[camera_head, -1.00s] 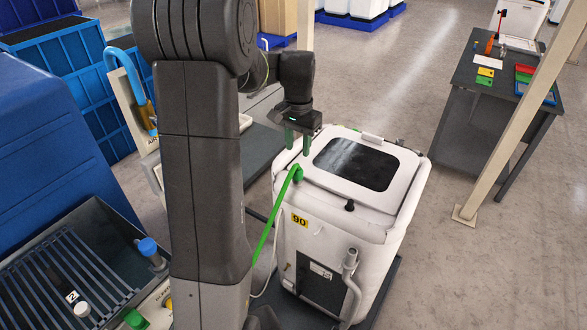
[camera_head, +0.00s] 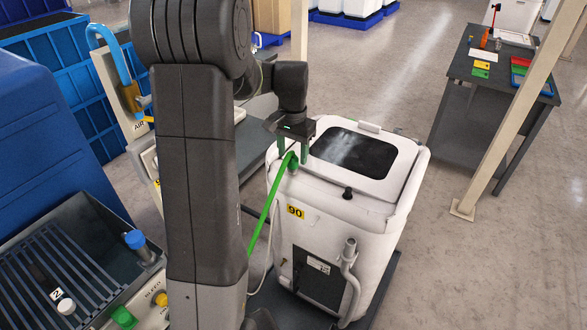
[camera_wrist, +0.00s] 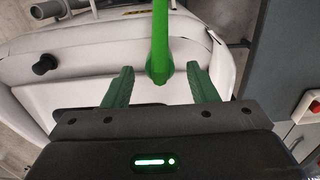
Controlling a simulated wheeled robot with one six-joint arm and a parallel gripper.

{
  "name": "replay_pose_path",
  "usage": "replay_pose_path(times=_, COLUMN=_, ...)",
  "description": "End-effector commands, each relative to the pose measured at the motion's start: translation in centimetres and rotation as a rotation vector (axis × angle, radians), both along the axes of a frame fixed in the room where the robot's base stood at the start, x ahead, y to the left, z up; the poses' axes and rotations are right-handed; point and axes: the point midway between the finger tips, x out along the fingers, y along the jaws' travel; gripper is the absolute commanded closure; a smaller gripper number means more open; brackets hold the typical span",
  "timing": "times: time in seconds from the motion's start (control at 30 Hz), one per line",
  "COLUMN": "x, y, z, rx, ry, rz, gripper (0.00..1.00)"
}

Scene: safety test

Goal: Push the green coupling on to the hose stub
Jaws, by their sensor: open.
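The green coupling (camera_head: 292,164) is the rounded end of a green hose (camera_head: 263,218) at the near left top edge of a white wheeled machine (camera_head: 322,212) marked 90. It also shows in the wrist view (camera_wrist: 159,72). My gripper (camera_head: 293,153) points down over the coupling, with its two green fingers apart. In the wrist view my gripper (camera_wrist: 160,85) is open, one finger on each side of the coupling with a gap at both sides. I cannot pick out the hose stub; it may be hidden by the coupling.
The machine's top has a dark panel (camera_head: 350,152) and a black knob (camera_head: 347,193). A bent metal pipe (camera_head: 351,272) stands on its front. A dark table (camera_head: 497,75) stands right, behind a slanted beige post (camera_head: 519,115). A dark slatted bin (camera_head: 55,268) is at left.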

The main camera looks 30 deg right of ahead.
Motion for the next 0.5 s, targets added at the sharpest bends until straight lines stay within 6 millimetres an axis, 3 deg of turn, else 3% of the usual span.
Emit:
replay_pose_path(times=0.03, x=0.0, y=0.0, z=-1.0, rx=0.000, ry=0.001, rz=0.000, gripper=0.47)
replay_pose_path(times=0.17, x=0.0, y=0.0, z=-1.9, rx=0.000, ry=0.000, rz=0.000, gripper=0.47)
replay_pose_path(times=0.5, x=0.0, y=0.0, z=-2.1, rx=0.000, ry=0.000, rz=0.000, gripper=0.47)
